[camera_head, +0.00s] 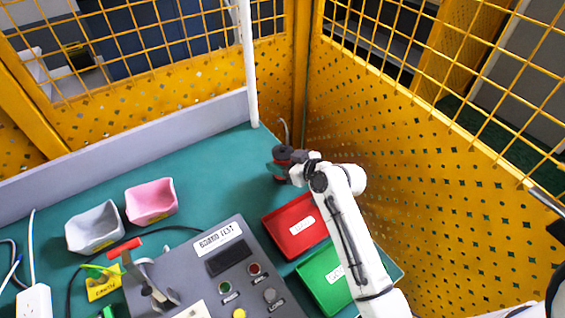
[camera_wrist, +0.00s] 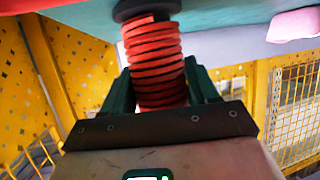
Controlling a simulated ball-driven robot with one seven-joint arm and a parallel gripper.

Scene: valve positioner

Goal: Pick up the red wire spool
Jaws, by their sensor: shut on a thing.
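The red wire spool (camera_wrist: 154,55) fills the middle of the wrist view, its red coils between the two dark fingers of my gripper (camera_wrist: 160,88). A dark round flange of the spool shows at the top of that view, close to the green surface. In the head view the spool (camera_head: 281,178) is at the far corner of the green bench, mostly hidden by my gripper (camera_head: 287,168). My gripper is shut on the spool. I cannot tell whether the spool touches the bench.
A red tray (camera_head: 282,240) and a green tray (camera_head: 318,285) lie near my arm. A grey board-test box (camera_head: 225,285) stands left of them. A pink bin (camera_head: 150,203) and a grey bin (camera_head: 93,232) stand at left. Yellow perforated panels (camera_head: 400,170) border the bench.

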